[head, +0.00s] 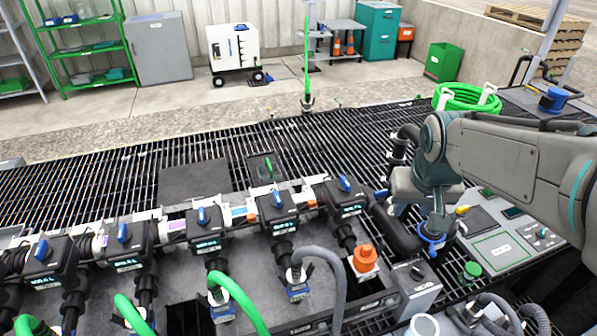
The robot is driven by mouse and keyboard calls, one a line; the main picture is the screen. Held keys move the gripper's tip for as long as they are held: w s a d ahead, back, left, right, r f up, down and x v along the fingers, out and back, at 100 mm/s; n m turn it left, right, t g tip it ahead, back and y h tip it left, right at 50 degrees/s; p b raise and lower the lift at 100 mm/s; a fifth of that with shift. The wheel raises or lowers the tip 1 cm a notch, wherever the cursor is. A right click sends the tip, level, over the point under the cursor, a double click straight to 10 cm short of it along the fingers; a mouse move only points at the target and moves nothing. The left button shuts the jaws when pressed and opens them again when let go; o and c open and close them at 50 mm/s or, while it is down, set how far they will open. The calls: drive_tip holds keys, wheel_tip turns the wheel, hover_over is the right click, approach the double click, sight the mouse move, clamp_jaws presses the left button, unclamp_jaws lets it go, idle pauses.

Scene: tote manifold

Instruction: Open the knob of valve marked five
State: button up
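Several black valve boxes stand in a slanting row across the manifold, each with a blue knob on top and a small lit label on its front. The labels are too small to read surely, so I cannot tell which is marked five. The rightmost valve box (348,202) has a blue knob (345,184). To its left are another valve box (279,212), a third (206,232), and more at the far left. My gripper (438,226) hangs at the right, apart from and right of the rightmost valve. Its fingers cannot be made out clearly.
An orange fitting (364,259) stands in front of the rightmost valve. A grey hose (335,275) and green hoses (240,300) rise in front of the row. Black pipes (395,228) lie between my gripper and the valves. Dark grating (100,165) behind is mostly clear.

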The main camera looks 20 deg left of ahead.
drive_tip(key=w+a+f+n, duration=0.1)
drive_tip(key=w+a, duration=0.2)
drive_tip(key=a, duration=0.4)
drive_tip(key=w+a+f+n, duration=0.1)
drive_tip(key=w+a, duration=0.2)
drive_tip(key=a, duration=0.5)
drive_tip(key=n+y+p, duration=0.2)
approach(277, 196)
drive_tip(key=p+x, duration=0.3)
drive_tip(key=x, duration=0.5)
drive_tip(key=shift+w+a+f, duration=0.1)
drive_tip(key=shift+w+f, duration=0.05)
drive_tip(key=shift+f, duration=0.2)
